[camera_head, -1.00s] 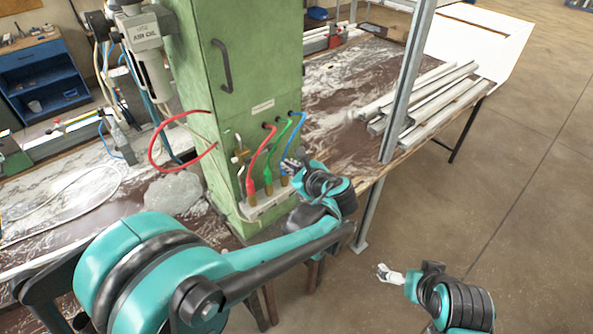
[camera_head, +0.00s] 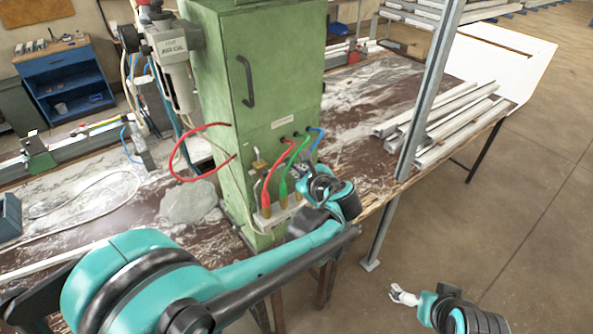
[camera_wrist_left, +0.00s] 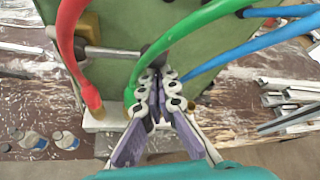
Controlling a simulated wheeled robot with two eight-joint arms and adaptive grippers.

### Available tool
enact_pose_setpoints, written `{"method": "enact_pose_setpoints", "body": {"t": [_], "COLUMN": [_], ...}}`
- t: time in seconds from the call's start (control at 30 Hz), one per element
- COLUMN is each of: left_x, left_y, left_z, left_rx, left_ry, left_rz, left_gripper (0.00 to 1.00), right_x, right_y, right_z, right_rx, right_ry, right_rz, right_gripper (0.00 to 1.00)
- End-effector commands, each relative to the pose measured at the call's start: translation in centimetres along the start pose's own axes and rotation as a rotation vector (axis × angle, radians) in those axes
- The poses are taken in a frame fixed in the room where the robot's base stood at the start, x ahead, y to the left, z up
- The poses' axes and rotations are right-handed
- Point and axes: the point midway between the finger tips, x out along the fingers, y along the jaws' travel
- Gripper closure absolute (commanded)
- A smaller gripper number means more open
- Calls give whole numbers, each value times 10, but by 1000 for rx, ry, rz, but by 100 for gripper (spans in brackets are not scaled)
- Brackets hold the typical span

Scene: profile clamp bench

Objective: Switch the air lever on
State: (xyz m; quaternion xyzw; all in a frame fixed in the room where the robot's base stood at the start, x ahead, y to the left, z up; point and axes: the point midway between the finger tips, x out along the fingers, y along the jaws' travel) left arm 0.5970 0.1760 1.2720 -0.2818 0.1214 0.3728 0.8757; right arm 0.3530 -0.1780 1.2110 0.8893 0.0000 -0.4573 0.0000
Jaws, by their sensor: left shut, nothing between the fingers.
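The green cabinet (camera_head: 235,100) stands on the bench, with a small brass valve fitting (camera_head: 258,162) low on its front, beside the hoses. In the left wrist view a grey rod with a dark end (camera_wrist_left: 112,52) runs across behind the red hose; it looks like the air lever. My left gripper (camera_head: 303,168) is in front of the hoses. In the left wrist view its fingertips (camera_wrist_left: 157,78) are together and empty, close below the rod's dark end; contact cannot be told. My right gripper (camera_head: 403,295) is low at the right, away from the cabinet; its opening is unclear.
Red (camera_head: 271,172), green (camera_head: 290,165) and blue (camera_head: 318,140) hoses curve close around my left gripper. A grey post (camera_head: 432,95) stands to the right. Metal profiles (camera_head: 450,120) lie on the bench. A grey stone-like lump (camera_head: 188,203) sits left of the cabinet.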

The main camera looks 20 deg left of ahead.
Motion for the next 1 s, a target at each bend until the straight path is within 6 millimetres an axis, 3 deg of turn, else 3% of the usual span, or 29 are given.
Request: {"method": "enact_pose_setpoints", "body": {"t": [0.63, 1.0], "left_x": [-5, -16], "left_y": [-6, -12], "left_z": [10, 32], "left_rx": [-125, -387], "left_ry": [-2, -1], "left_rz": [-65, -201], "left_gripper": [100, 100], "right_x": [-2, -3], "right_y": [0, 0], "right_z": [-1, -2], "right_rx": [0, 0], "right_ry": [0, 0], "right_rz": [0, 0], "right_gripper": [0, 0]}}
